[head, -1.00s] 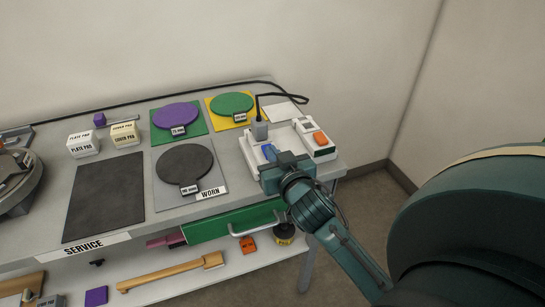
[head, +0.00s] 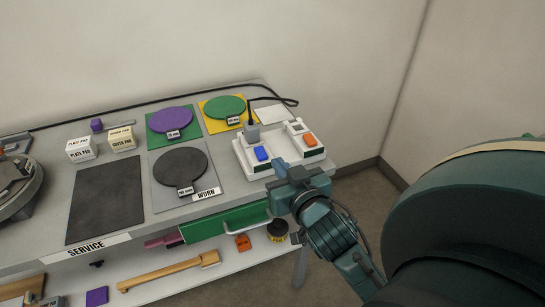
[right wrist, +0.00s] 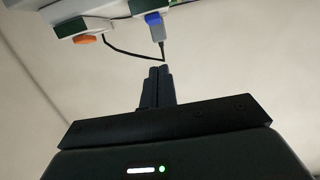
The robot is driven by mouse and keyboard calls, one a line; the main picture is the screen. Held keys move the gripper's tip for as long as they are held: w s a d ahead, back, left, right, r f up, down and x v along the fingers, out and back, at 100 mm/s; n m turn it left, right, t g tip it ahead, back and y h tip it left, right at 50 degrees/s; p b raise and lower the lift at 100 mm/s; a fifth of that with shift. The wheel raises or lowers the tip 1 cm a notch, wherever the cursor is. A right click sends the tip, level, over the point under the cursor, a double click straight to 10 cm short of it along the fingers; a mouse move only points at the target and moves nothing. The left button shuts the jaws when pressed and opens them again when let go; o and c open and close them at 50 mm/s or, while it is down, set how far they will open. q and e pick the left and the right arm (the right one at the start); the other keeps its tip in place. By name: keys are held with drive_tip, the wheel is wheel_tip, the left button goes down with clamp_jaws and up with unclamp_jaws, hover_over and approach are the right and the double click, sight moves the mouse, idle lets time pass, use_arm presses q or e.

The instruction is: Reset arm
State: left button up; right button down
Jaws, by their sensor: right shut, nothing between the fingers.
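My right gripper (head: 277,160) is in front of the right end of the cart's top, close to the white power strip (head: 243,158) and apart from it. In the right wrist view its two fingers (right wrist: 158,72) are closed together with nothing between them. The strip carries a blue switch (head: 261,153) and an orange switch (head: 309,140), and a grey plug (head: 251,133) stands in it with a black cable. The blue switch (right wrist: 153,18) and the orange switch (right wrist: 89,39) also show in the right wrist view. My left gripper is not in view.
The cart top (head: 140,160) holds a purple disc (head: 172,121), a green disc (head: 224,106), a dark disc (head: 180,165) marked WORN, a dark mat (head: 104,198) and two small boxes. A green drawer (head: 220,223) and a lower shelf lie below. The wall (head: 200,40) is behind.

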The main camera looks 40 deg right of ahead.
drive_tip(key=shift+s+a+r, duration=0.1)
drive_tip(key=shift+s+a, duration=0.05)
drive_tip(key=shift+s, duration=0.5)
drive_tip(key=s+a+f+n+g+y, duration=0.2)
drive_tip(key=a+f, duration=0.5)
drive_tip(key=f, duration=0.4)
drive_tip(key=s+a+f+n+g+y, duration=0.3)
drive_tip(key=s+a+f, duration=0.3)
drive_tip(key=f, duration=0.5)
drive_tip(key=shift+s+a+n+y, duration=0.3)
drive_tip(key=shift+a+y, duration=0.25)
drive_tip(key=shift+y, duration=0.35)
